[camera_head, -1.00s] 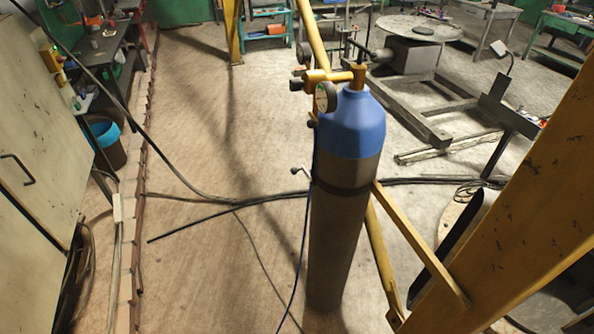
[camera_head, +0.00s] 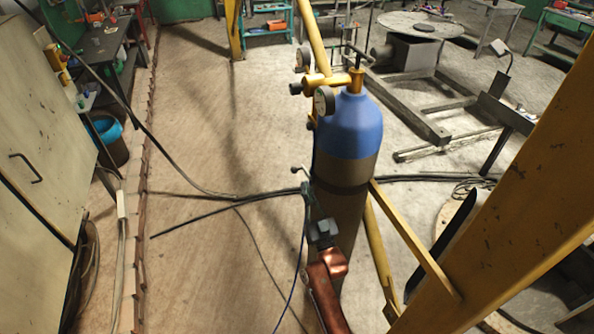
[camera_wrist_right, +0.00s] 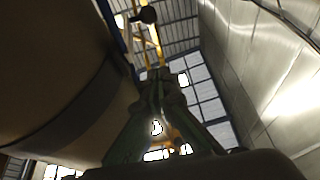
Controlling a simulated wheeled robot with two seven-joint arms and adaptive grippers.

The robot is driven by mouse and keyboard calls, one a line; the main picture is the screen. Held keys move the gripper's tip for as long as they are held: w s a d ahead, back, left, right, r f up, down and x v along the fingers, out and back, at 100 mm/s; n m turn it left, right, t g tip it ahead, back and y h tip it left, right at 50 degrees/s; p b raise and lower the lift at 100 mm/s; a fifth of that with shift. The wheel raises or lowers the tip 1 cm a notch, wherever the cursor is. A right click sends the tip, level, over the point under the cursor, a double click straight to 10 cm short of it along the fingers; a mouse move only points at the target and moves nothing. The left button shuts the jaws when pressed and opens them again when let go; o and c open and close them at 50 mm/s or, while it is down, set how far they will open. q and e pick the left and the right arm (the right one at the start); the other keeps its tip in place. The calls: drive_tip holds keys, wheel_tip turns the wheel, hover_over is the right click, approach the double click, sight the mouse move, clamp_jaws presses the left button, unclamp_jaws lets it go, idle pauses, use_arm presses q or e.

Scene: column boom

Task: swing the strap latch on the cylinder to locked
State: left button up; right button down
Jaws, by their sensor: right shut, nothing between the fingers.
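The gas cylinder (camera_head: 348,130), blue at the shoulder and brown-grey below, stands upright. A dark strap (camera_head: 345,187) goes around its body. The strap latch (camera_head: 296,169), a thin lever with a dark knob, sticks out from the cylinder's left side. My right gripper (camera_head: 306,188) is at the cylinder's left side, just below the latch and apart from its knob. In the right wrist view, the right gripper (camera_wrist_right: 158,75) is shut and empty beside the cylinder (camera_wrist_right: 50,60) and strap (camera_wrist_right: 75,112). A dark knob (camera_wrist_right: 148,14) shows beyond its tips. My left gripper is not in view.
A yellow regulator with gauges (camera_head: 323,100) tops the cylinder. A thin blue hose (camera_head: 294,285) hangs down close by my right arm. A yellow column (camera_head: 500,200) with a brace stands at right. The floor left of the cylinder is open, crossed by dark cables (camera_head: 225,202).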

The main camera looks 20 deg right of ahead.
drive_tip(key=shift+w+f, duration=0.1)
drive_tip(key=w, duration=0.9)
drive_tip(key=shift+w+a, duration=0.2)
idle(0.5)
